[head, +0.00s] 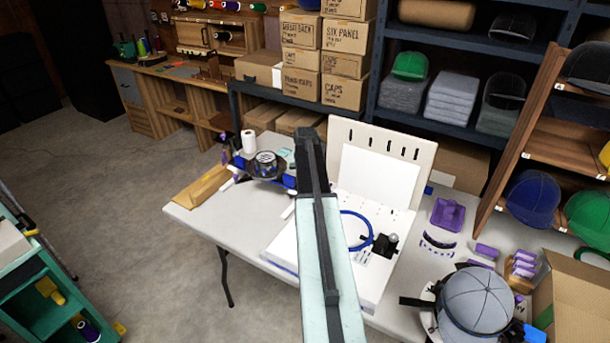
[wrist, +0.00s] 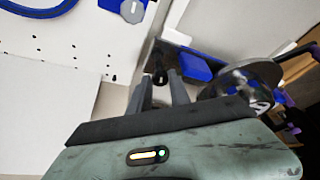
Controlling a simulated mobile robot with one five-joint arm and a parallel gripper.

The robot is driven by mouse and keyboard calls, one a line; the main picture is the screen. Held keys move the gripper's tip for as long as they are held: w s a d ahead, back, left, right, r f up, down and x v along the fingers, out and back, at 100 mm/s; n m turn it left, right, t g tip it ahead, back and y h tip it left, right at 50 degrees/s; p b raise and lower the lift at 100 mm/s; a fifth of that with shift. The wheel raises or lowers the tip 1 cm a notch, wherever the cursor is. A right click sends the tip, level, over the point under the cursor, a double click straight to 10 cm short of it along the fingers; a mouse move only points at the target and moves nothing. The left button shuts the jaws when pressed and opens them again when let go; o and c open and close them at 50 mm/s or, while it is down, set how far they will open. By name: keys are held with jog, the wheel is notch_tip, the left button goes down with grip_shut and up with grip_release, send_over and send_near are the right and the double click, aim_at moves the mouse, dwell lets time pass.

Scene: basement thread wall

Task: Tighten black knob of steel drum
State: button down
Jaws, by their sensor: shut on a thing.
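The steel drum (head: 266,160) shows in the head view as a dark, round piece with a shiny centre on the left part of the white table. In the head view my own arm hides the gripper and the knob.
The white table (head: 240,232) carries a tall white slotted board (head: 413,140), a blue ring (head: 358,227), a purple piece (head: 447,214) and a grey cap (head: 473,298). A paper roll (head: 248,141) stands behind the drum. Open floor (head: 120,200) lies left of the table.

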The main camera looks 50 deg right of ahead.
jog(key=shift+w+a+m+g+h, duration=0.15)
jog(key=shift+m+g+h, duration=0.25)
jog(key=shift+m, duration=0.9)
jog(key=c, duration=1.2)
grip_release()
jog(key=p+v, duration=0.7)
jog(key=v, duration=0.1)
